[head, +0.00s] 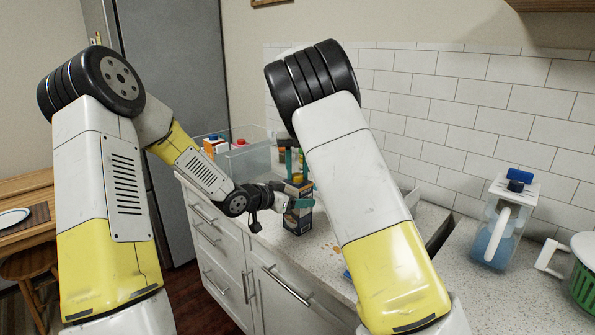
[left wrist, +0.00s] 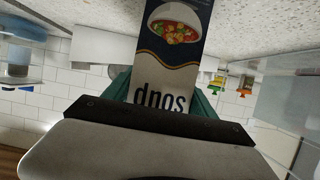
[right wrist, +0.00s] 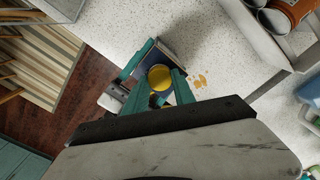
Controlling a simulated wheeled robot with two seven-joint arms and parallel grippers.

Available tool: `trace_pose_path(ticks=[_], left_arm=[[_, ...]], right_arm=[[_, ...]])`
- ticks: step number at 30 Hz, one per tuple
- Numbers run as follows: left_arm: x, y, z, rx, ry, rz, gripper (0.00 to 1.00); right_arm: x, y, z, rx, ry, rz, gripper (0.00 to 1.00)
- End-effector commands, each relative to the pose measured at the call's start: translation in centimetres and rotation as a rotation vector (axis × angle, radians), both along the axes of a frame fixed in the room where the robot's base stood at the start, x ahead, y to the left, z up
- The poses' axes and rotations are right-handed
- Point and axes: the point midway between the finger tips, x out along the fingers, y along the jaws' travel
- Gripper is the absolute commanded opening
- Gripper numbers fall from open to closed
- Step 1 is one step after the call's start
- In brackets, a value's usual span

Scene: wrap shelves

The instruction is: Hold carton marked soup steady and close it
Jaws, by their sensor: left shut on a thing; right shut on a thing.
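The soup carton (head: 297,218) stands upright on the counter, dark blue and white, and its printed "soup" face (left wrist: 178,75) fills the middle of the left wrist view. My left gripper (head: 292,203) is shut on the carton's sides, low in the head view. My right gripper (head: 291,163) comes from above, its teal fingers shut on a round yellow cap (right wrist: 160,77) over the carton's top (right wrist: 172,52). In the right wrist view the cap overlaps the carton top; I cannot tell whether it is seated. My right arm hides part of the counter.
A clear bin (head: 243,160) with several packages stands behind the carton. A blue-and-white pitcher (head: 493,235) and a green basket (head: 584,285) stand at the right. Orange stains (right wrist: 200,81) mark the counter beside the carton. A grey tray holding jars (right wrist: 290,14) is near.

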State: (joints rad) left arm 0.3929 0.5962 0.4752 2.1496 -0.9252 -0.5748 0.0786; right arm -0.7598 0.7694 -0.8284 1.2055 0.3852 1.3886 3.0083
Motion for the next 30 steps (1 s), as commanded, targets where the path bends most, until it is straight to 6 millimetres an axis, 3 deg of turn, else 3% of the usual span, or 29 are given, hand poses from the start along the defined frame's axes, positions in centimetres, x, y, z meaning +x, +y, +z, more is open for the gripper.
trace_pose_path(ticks=[8, 9, 12, 22, 30], left_arm=[[0.0, 0.0, 0.0, 0.0, 0.0, -0.001, 0.0], [0.0, 0.0, 0.0, 0.0, 0.0, -0.001, 0.0], [0.0, 0.0, 0.0, 0.0, 0.0, -0.001, 0.0], [0.0, -0.1, 0.0, 0.0, 0.0, -0.001, 0.0], [0.0, -0.1, 0.0, -0.001, 0.001, -0.001, 0.0]], right_arm=[[0.1, 0.0, 0.1, 0.0, -0.003, -0.006, 0.0], [0.1, 0.0, 0.1, 0.001, -0.004, -0.005, 0.37], [0.1, 0.0, 0.1, 0.0, -0.003, -0.005, 0.53], [0.1, 0.0, 0.3, 0.0, -0.003, -0.003, 0.53], [0.1, 0.0, 3.7, -0.001, -0.003, -0.003, 0.53]])
